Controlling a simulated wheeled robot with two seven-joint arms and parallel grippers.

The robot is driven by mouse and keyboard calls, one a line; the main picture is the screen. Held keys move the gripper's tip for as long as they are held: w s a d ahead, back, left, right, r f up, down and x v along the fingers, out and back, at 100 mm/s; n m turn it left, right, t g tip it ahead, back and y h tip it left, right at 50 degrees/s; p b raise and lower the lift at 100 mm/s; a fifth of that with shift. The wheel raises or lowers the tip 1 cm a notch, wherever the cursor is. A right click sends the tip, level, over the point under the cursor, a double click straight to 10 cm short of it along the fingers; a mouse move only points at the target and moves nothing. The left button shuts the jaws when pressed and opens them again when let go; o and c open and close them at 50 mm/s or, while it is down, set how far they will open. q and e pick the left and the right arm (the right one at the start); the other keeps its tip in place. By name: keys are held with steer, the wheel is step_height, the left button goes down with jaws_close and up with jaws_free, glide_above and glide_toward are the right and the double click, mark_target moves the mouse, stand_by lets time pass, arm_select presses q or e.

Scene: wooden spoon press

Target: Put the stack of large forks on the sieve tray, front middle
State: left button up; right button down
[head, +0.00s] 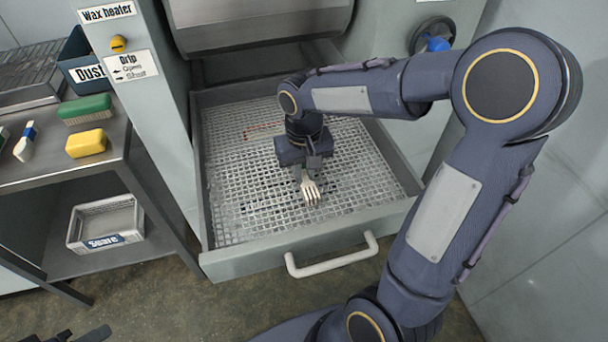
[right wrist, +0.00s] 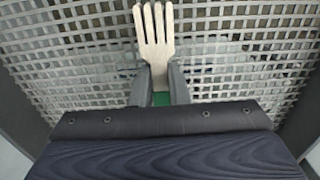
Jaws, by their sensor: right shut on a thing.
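The stack of large forks (head: 311,191) is pale and wood-coloured, with its tines pointing toward the front of the drawer. My right gripper (head: 308,172) is shut on it, over the front middle of the sieve tray (head: 245,195). In the right wrist view the fork tines (right wrist: 154,38) stick out beyond the fingers (right wrist: 159,84), above the white mesh. I cannot tell whether the forks touch the mesh. A bit of green shows between the fingers. Part of my left gripper (head: 77,335) shows at the bottom left edge, mostly cut off.
The sieve tray lies in a pulled-out grey drawer with a white handle (head: 335,260). Its walls stand around the mesh. A steel bench at left holds a green brush (head: 86,108) and a yellow block (head: 86,143). A "Spare" bin (head: 107,222) sits below.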

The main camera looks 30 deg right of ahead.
steer(key=shift+f, duration=0.4)
steer(key=shift+f, duration=0.2)
steer(key=c, duration=1.4)
jaws_free()
steer(key=shift+r, duration=0.15)
